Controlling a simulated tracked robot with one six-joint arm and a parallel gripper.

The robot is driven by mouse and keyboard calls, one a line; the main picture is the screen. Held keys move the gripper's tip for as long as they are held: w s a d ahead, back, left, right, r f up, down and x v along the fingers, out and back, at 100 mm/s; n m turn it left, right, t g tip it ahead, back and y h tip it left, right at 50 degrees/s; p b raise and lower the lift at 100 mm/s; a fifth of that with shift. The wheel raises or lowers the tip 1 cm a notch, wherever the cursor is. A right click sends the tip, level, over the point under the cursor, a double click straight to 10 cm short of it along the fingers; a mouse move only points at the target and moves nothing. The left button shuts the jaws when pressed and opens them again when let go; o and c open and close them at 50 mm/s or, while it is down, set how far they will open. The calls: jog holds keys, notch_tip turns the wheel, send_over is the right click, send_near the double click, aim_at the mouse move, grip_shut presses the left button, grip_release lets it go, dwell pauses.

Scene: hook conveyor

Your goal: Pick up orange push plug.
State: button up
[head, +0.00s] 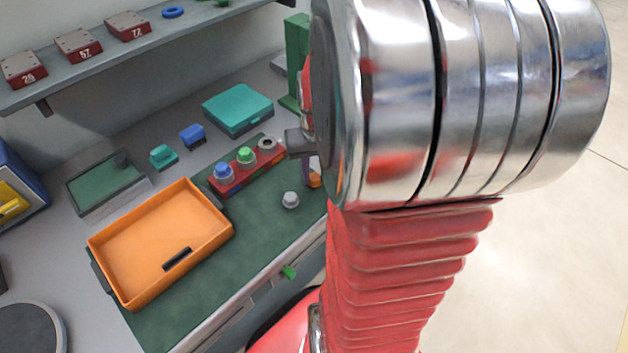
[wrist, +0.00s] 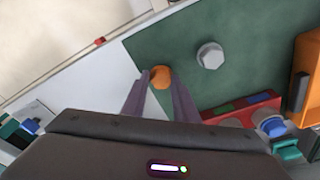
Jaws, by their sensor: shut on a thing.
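The orange push plug (wrist: 160,77) is between the fingertips of my gripper (wrist: 160,84) in the wrist view. The fingers are shut on it. In the head view a small part of the orange plug (head: 314,179) shows beside my arm, near the right side of the green mat (head: 262,235); the arm hides most of my gripper there. I cannot tell whether the plug touches the surface below.
A grey hexagonal plug (head: 290,200) stands on the mat near the gripper. A red block (head: 228,186) holds blue, green and grey plugs. An orange tray (head: 210,238) lies to the left. A teal box (head: 238,112) stands behind.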

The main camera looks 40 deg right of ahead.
aim_at(315, 178)
notch_tip(315, 178, up, 10)
jog(key=shift+c, duration=0.2)
dwell(0.5)
jog(key=shift+a+f, duration=0.1)
dwell(0.5)
